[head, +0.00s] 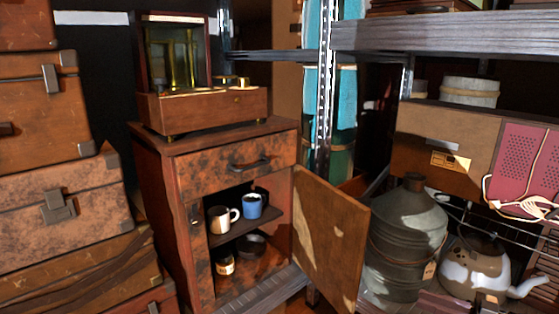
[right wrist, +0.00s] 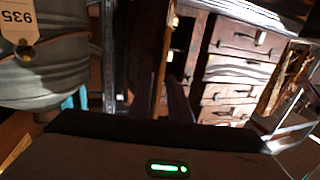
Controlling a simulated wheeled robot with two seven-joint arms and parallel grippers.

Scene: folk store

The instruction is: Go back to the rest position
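My right gripper (right wrist: 162,85) shows in the right wrist view, its dark body along the bottom with a green light. Two dark fingers point up the picture and look a little apart, with a brown upright strip seen between or behind them. I cannot make out either gripper in the head view. The wooden cabinet (head: 165,215) stands left of centre in the head view with its door (head: 330,240) swung wide open to the right. Nothing is seen held.
Inside the cabinet are a brown-white mug (head: 219,220), a blue mug (head: 252,206) and a jar (head: 224,263). Stacked suitcases (head: 50,195) stand left. A metal can (head: 405,235) and a kettle (head: 474,268) stand right of the door. A shelf post (head: 324,90) rises behind it.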

